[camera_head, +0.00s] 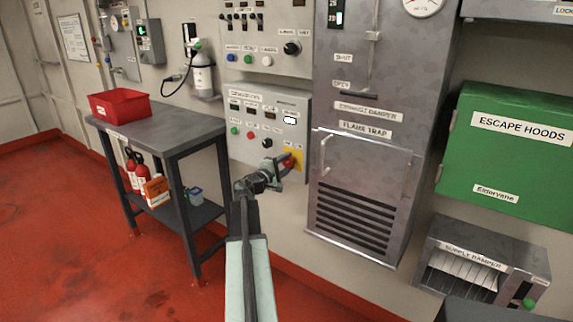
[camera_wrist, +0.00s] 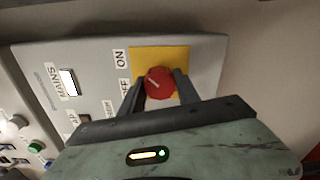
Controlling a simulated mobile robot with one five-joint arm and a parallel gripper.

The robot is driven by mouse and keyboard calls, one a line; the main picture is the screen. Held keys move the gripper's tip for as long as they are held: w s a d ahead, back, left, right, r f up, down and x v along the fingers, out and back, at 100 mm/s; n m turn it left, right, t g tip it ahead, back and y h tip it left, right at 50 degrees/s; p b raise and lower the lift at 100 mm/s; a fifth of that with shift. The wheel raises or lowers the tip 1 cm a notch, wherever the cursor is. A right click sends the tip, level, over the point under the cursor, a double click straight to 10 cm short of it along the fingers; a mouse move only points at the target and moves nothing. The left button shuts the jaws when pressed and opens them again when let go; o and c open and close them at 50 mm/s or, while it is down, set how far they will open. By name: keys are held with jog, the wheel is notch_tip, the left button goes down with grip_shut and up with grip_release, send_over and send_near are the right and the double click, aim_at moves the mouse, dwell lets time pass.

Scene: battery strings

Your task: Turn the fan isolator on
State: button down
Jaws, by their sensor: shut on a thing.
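The fan isolator is a red rotary knob (camera_wrist: 160,83) on a yellow plate (camera_wrist: 185,57), at the lower right corner of a grey control panel. It also shows in the head view (camera_head: 288,162). ON and OFF labels stand to the left of the plate in the wrist view. A pale line on the knob lies at a slant; which label it points to I cannot tell for sure. My gripper (camera_wrist: 159,88) is shut on the red knob, one finger on each side. In the head view my gripper (camera_head: 280,167) reaches up to the knob from below.
The grey control panel (camera_head: 262,98) carries several coloured buttons. To its right stands the metal flame trap cabinet (camera_head: 320,215) with a handle. At left is a table (camera_head: 165,112) with a red bin (camera_head: 119,105). A green escape hoods box (camera_head: 480,155) hangs at right.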

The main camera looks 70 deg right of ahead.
jog(key=shift+w, duration=0.15)
dwell(0.3)
jog(key=c, duration=0.9)
grip_release()
jog(key=shift+a, duration=0.1)
jog(key=v, duration=0.7)
jog(key=shift+a, duration=0.3)
